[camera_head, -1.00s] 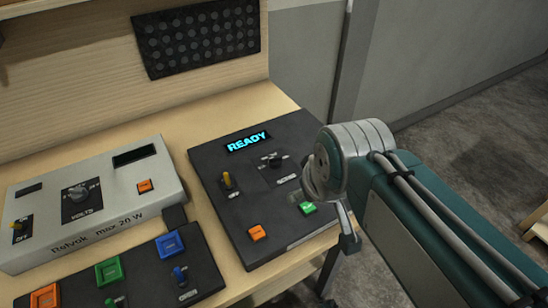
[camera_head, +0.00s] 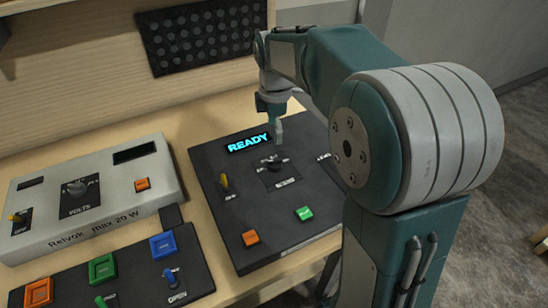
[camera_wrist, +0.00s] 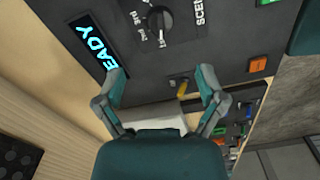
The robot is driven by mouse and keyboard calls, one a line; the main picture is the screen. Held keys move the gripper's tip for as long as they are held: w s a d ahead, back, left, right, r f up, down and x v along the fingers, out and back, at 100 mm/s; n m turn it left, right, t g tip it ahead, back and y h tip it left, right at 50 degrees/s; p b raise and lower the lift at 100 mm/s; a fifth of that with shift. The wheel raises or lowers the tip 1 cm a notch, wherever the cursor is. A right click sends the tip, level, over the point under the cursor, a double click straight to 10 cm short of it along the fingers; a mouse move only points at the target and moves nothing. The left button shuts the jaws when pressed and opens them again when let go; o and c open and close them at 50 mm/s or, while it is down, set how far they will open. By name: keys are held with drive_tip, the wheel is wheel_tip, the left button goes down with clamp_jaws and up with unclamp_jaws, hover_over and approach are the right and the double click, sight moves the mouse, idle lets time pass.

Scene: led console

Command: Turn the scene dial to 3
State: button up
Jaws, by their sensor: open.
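The scene dial (camera_head: 275,162) is a small black knob on the dark console (camera_head: 222,240), below the lit READY display (camera_head: 248,143). In the wrist view the dial (camera_wrist: 158,22) shows at the top, with a marked scale around it and the letters "SCEN" beside it. My gripper (camera_head: 278,132) hangs over the console just behind the dial, fingers pointing down. In the wrist view my gripper (camera_wrist: 158,72) has its two fingers wide apart with nothing between them. It is apart from the dial.
The console also has a yellow-tipped toggle (camera_head: 224,183), an orange button (camera_head: 250,238) and a green button (camera_head: 304,214). Left stand a grey power unit (camera_head: 115,205) and a dark panel (camera_head: 135,288) with coloured buttons. A perforated black panel (camera_head: 203,38) is behind.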

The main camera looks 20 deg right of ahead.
sight(274, 160)
wheel_tip(274, 160, down, 11)
drive_tip(key=shift+r, duration=0.1)
idle(0.4)
drive_tip(key=shift+a, duration=0.1)
drive_tip(key=c, duration=1.1)
